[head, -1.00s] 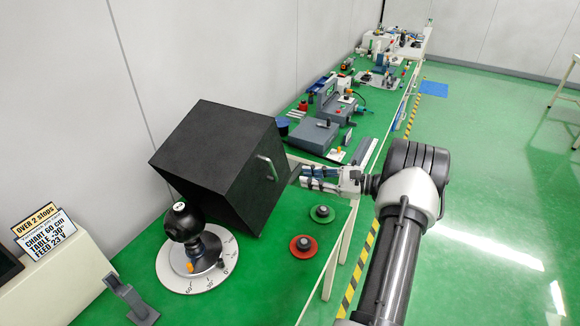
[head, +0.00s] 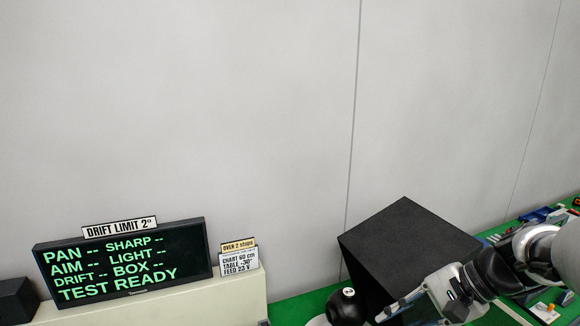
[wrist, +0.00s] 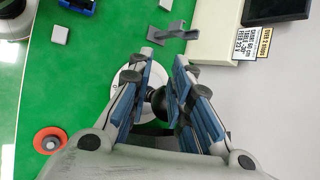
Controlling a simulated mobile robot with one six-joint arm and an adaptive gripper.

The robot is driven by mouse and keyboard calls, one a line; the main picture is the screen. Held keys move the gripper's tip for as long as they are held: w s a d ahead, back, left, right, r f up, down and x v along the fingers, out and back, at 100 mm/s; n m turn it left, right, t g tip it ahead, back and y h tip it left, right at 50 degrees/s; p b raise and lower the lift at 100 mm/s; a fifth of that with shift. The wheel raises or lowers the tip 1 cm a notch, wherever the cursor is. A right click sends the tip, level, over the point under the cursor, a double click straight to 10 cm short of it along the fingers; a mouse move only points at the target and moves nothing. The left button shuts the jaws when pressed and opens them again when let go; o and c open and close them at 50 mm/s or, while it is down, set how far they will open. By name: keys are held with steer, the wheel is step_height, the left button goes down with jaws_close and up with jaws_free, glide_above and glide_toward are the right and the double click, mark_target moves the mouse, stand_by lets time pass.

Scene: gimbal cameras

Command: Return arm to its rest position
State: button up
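My gripper (head: 392,312) comes in from the right in the head view, in front of the black box (head: 410,245). In the wrist view my gripper (wrist: 164,58) is open, its blue-padded fingers apart. A black ball-shaped gimbal camera (head: 345,308) stands left of the fingertips in the head view. The wrist view shows part of it (wrist: 156,100) between the fingers, apparently beyond them, over a white dial (wrist: 128,78). I see nothing held. The lower part of the box and dial is cut off in the head view.
A screen (head: 125,262) reading "TEST READY" stands on a beige console (head: 200,300) against the wall. A small sign (head: 239,262) is beside it. A grey bracket (wrist: 172,32) and a red disc (wrist: 48,141) lie on the green bench (wrist: 90,60).

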steer(key=s+a+n+t+h, duration=0.1)
steer(key=s+a+n+h, duration=0.2)
steer(key=s+n, duration=0.3)
steer(key=s+a+r+n+t+h, duration=0.1)
steer(key=s+a+n+h, duration=0.2)
steer(key=s, duration=0.9)
steer(key=n+h, duration=0.1)
steer(key=n, duration=0.2)
steer(key=shift+a+r, duration=0.25)
steer(key=shift+a, duration=0.15)
steer(key=shift+w+a, duration=0.1)
